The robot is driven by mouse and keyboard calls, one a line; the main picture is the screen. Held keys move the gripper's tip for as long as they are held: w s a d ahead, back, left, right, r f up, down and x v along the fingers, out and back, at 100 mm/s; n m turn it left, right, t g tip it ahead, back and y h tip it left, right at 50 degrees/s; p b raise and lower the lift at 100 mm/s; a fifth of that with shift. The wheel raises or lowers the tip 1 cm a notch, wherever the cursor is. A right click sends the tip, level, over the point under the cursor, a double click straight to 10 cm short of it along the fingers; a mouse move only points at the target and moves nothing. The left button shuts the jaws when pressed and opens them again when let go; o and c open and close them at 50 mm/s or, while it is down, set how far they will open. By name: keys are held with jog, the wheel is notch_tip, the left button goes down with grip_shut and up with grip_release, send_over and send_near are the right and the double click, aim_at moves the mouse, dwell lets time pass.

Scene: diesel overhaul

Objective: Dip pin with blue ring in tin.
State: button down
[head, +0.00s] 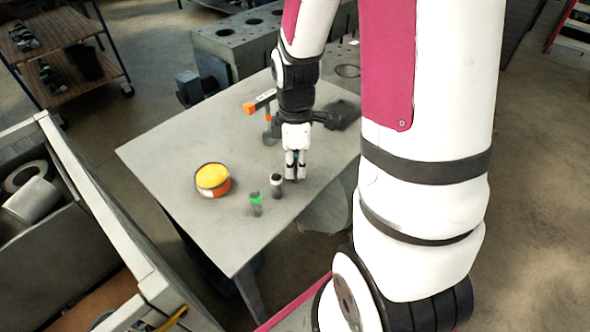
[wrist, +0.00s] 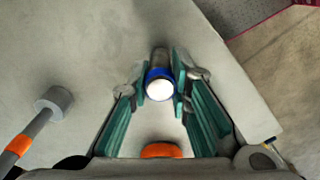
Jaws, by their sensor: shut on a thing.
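The pin with the blue ring (wrist: 158,74) shows in the wrist view, its pale round end facing the camera and a dark grey body beyond it. My gripper (wrist: 160,86) is shut on it, one finger on each side. In the head view my gripper (head: 296,172) points down over the table near its right edge; the held pin is mostly hidden there. The tin (head: 213,180), round with yellow contents and an orange-red label, stands on the table to the left of my gripper. The wrist view does not show the tin clearly.
A pin with a green ring (head: 256,204) and a dark pin with a pale top (head: 276,185) stand upright on the table (head: 165,155), between the tin and my gripper. A grey block with holes (head: 225,40) stands beyond the table.

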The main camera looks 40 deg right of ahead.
jog(key=c, duration=2.3)
grip_release()
grip_shut()
jog(key=shift+r, duration=0.1)
jog(key=shift+r+p, duration=1.45)
jog(key=shift+r, duration=0.45)
